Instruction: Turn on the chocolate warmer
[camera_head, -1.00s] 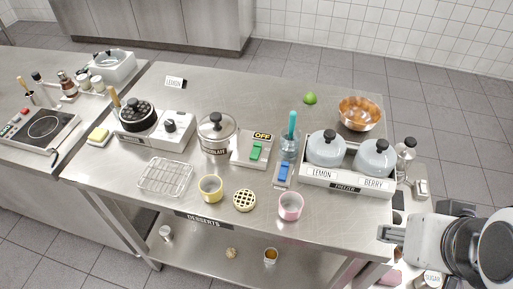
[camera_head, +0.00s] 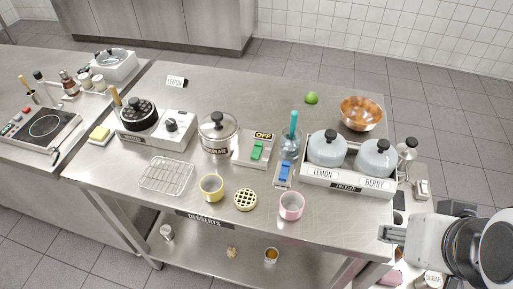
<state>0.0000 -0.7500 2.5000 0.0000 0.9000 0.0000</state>
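The chocolate warmer (camera_head: 219,133) is a round steel pot with a black lid knob and a CHOCOLATE label, near the middle of the table. Its switch base (camera_head: 247,162) extends to the right, with a green rocker switch (camera_head: 257,150) and a black sign (camera_head: 264,136) reading OFF. My gripper (camera_head: 384,235) is at the table's front right corner, well right of and in front of the warmer. Its fingers point left and nothing shows in them. Their opening is too small to tell.
A blue switch (camera_head: 284,172) sits right of the green one, below a jar with a teal-handled tool (camera_head: 291,135). The freezer box (camera_head: 346,187) with two grey lidded tubs stands at right.

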